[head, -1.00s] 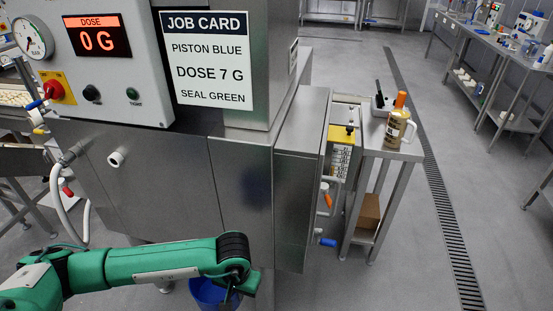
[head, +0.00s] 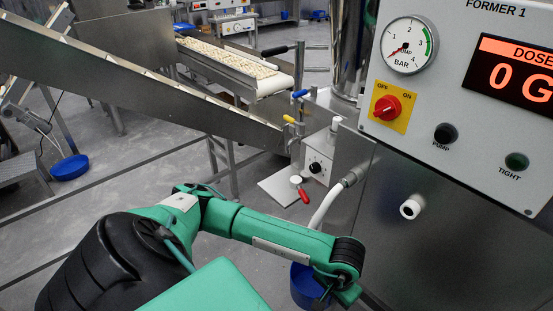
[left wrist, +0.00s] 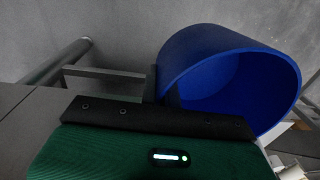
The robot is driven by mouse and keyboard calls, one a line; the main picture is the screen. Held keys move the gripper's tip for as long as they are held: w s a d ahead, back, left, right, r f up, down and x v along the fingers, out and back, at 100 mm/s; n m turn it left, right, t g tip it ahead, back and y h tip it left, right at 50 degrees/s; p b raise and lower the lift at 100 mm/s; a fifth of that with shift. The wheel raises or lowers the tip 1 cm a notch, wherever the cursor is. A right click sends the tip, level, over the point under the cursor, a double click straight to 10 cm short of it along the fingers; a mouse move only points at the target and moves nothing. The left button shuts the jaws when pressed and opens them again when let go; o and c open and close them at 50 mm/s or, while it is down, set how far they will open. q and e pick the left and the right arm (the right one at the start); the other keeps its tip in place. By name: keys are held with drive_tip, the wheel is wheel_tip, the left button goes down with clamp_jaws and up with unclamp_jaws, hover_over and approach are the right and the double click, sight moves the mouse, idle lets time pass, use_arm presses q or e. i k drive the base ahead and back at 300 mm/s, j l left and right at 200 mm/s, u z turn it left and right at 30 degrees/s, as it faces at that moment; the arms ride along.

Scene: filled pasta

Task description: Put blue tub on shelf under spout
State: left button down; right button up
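The blue tub (head: 306,284) hangs from my left gripper (head: 323,296) at the bottom of the head view, in front of the machine. In the left wrist view the tub (left wrist: 215,60) is tilted in the picture, its open mouth facing right. A dark finger of the left gripper (left wrist: 151,84) meets its wall; the other finger is hidden. A small flat grey shelf (head: 276,196) lies left of the tub, beyond my forearm, beside a box with a black knob (head: 316,167). A red-handled valve (head: 302,190) is just above the shelf. My right gripper is out of view.
The control panel (head: 450,110) has a gauge, a red switch and a display reading 0 G. A white hose (head: 325,205) curves down beside the shelf. A sloping metal chute (head: 150,75) crosses the left. Another blue tub (head: 70,167) is low at far left.

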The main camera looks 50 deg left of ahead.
sight(279, 184)
drive_tip(key=j, duration=2.15)
drive_tip(key=j+z, duration=0.25)
drive_tip(key=j, duration=0.2)
drive_tip(key=k+j+z, duration=0.1)
drive_tip(key=j+z, duration=0.2)
drive_tip(key=j, duration=0.15)
drive_tip(key=k+j+z, duration=0.25)
drive_tip(key=j, duration=0.2)
drive_tip(key=i, duration=0.1)
